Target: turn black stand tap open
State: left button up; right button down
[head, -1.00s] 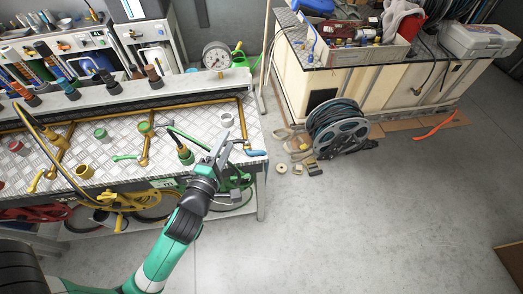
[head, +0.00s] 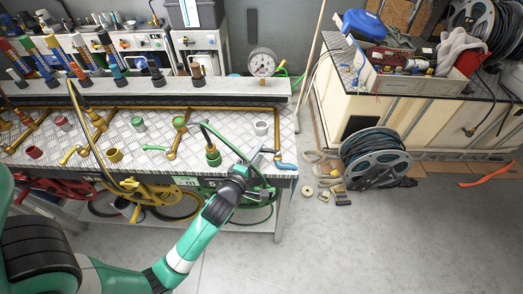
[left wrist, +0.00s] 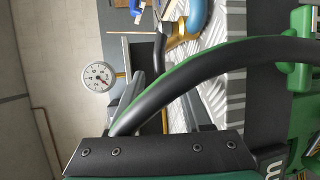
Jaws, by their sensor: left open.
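The tap nearest my left gripper has a blue handle (head: 286,166) and sits at the right front end of the metal bench; I cannot tell whether it is the black stand tap. The blue handle and brass also show at the top of the left wrist view (left wrist: 196,14). My left gripper (head: 264,167) is open, just left of this tap, and seems empty; I cannot tell whether it touches. A green-edged black hose (left wrist: 185,82) arcs across the left wrist view and hides part of the fingers. My right gripper is not in view.
A green hose end (head: 213,156) stands close left of the gripper. Other taps and cups line the bench (head: 130,128). A pressure gauge (head: 262,63) stands behind.

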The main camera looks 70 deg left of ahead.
pick_arm(q)
jog(key=shift+x, duration=1.35)
grip_shut()
dwell(0.3)
